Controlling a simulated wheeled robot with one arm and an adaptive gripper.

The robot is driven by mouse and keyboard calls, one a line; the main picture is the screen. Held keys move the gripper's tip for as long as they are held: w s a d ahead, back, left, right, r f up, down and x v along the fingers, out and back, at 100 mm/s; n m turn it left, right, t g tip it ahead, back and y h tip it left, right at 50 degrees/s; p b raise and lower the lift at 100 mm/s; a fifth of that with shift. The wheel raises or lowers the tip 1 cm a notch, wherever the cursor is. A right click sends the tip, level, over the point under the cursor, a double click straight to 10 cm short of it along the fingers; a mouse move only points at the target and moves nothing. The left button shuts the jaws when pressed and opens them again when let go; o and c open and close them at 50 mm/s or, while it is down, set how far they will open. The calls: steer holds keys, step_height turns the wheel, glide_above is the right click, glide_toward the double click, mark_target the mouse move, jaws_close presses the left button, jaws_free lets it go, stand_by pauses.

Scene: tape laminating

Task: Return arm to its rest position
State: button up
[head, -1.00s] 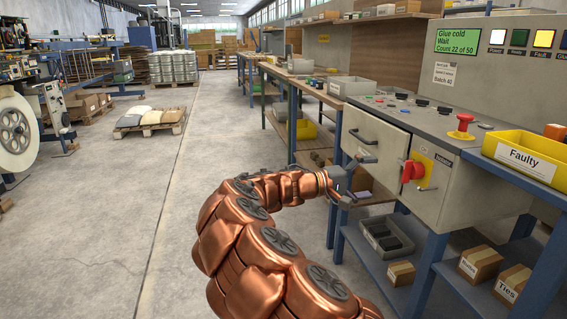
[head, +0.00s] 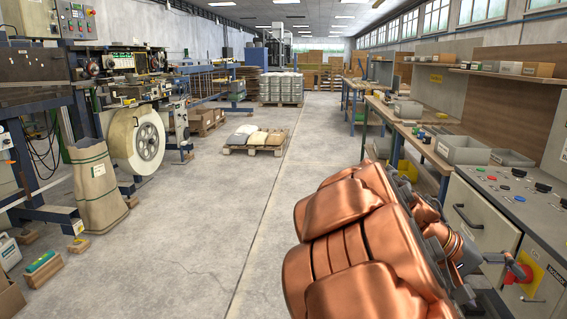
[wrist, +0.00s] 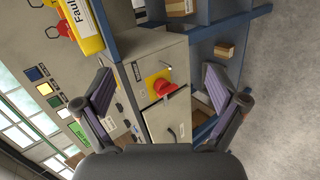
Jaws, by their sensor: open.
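My copper-coloured arm (head: 350,245) is folded large and close at the lower right of the head view. My gripper (wrist: 158,85) shows in the wrist view with its two padded fingers wide apart and nothing between them. Behind the gap are the grey control cabinet (wrist: 165,50) and its red rotary switch (wrist: 165,88) on a yellow plate. The wrist view is turned sideways. In the head view the arm hides part of the cabinet, and the red switch (head: 519,274) shows just right of the arm's end. I cannot tell whether they touch.
The yellow Faulty bin (wrist: 82,25) is at the top of the wrist view. A grey bin (head: 462,149) stands on the right-hand bench. A pallet with sacks (head: 255,140) stands on the floor ahead. A machine with a white reel (head: 137,140) is at left. The aisle floor between is clear.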

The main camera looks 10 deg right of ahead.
steer(key=s+a+r+n+t+y+p, duration=0.1)
steer(key=s+a+r+n+y+p, duration=0.1)
steer(key=a+p, duration=0.4)
steer(key=s+a+r+n+t+y+p, duration=0.1)
steer(key=s+a+r+n+y+p, duration=0.1)
steer(key=a, duration=1.1)
steer(key=s+a+r+n+t+y+p, duration=0.1)
steer(key=s+a+r+n+y+p, duration=0.1)
steer(key=s+a+r+y+p, duration=0.2)
steer(key=s+a+y+p, duration=0.1)
steer(key=s+a+p, duration=0.2)
steer(key=a+p, duration=0.3)
steer(key=shift+r+y+p, duration=0.25)
steer(key=shift+y+p, duration=0.15)
steer(key=shift+p, duration=0.05)
